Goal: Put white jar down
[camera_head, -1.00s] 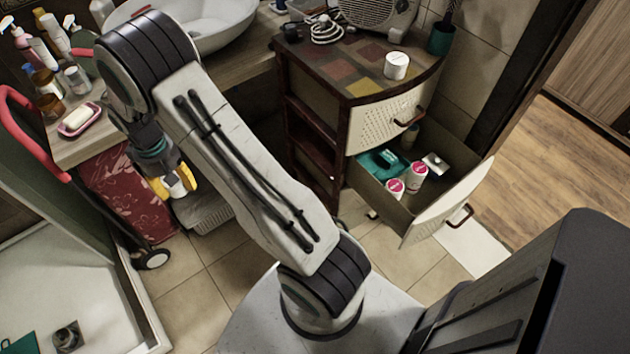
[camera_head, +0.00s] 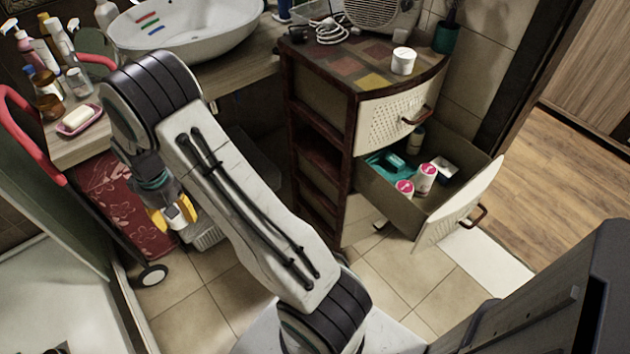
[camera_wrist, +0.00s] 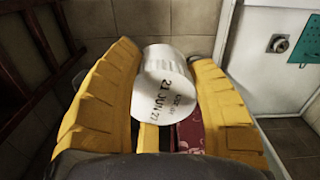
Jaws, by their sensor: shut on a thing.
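My gripper (camera_head: 175,214) is at the left in the head view, pointing down in front of the counter. Its yellow fingers (camera_wrist: 165,62) are shut on a white jar (camera_wrist: 164,92) with dark date print on it, tilted in the wrist view. In the head view only a small white part of the held jar shows between the fingers. Another white tub (camera_head: 403,61) stands upright on top of the drawer cabinet (camera_head: 350,70), well apart from my gripper.
A cabinet drawer (camera_head: 452,215) hangs open, holding pink-lidded jars (camera_head: 424,178) and a teal box. The counter at left carries a soap dish (camera_head: 79,119), bottles and a basin (camera_head: 185,30). A red-handled trolley (camera_head: 30,130) stands near my gripper. Tiled floor (camera_head: 400,285) is clear.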

